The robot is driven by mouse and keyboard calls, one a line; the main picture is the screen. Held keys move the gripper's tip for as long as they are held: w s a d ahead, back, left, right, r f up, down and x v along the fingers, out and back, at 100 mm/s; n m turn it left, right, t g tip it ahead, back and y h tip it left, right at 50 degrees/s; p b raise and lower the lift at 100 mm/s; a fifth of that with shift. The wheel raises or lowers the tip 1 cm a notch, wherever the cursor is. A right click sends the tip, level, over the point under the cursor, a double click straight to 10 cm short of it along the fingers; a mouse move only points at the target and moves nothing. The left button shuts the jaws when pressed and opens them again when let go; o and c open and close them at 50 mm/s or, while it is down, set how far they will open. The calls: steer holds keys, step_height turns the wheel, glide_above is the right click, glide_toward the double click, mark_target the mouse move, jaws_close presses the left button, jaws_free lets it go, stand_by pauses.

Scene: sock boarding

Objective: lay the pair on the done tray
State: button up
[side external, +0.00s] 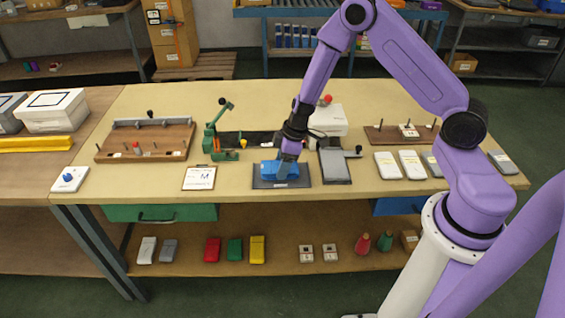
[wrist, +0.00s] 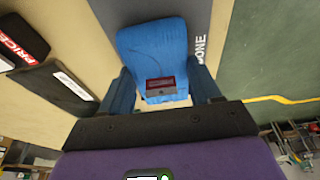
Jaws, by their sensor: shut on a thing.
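The blue pair of socks (side external: 278,168) is folded flat and lies over the dark done tray (side external: 302,184) at the front middle of the table. In the wrist view the pair (wrist: 152,45) carries a small dark red and grey piece (wrist: 160,86) near its close end. The tray shows there as a grey strip (wrist: 198,18) lettered DONE. My gripper (side external: 289,155) points down at the pair, its fingers (wrist: 162,98) on either side of the pair's close end, shut on it. I cannot tell whether the pair rests fully on the tray.
A grey slab on a stand (side external: 335,166) is close on the right of the tray. A clipboard card marked M (side external: 200,178) lies to the left. A green hand press (side external: 216,135) and a white box (side external: 328,120) stand behind. White packs (side external: 388,165) lie further right. The table's front edge is close.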

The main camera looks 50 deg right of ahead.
steer(key=o, duration=1.2)
steer(key=shift+f, duration=0.1)
steer(key=shift+c, duration=0.2)
steer(key=v, duration=1.2)
steer(key=s+a+r+n+g, duration=0.1)
steer(key=s+a+r, duration=0.2)
steer(key=s+a, duration=0.25)
steer(key=s+a+r+n+g, duration=0.1)
steer(key=s+a+r, duration=0.3)
steer(key=s, duration=0.3)
steer(key=s+d+r+h, duration=0.1)
steer(key=s+r, duration=0.1)
steer(key=s, duration=0.6)
steer(key=s+d+r+n, duration=0.1)
steer(key=s+r, duration=0.1)
steer(key=s, duration=0.6)
steer(key=shift+d+n+h, duration=0.3)
steer(key=shift+d+h, duration=0.05)
steer(key=shift+h, duration=0.05)
steer(key=shift+s, duration=0.1)
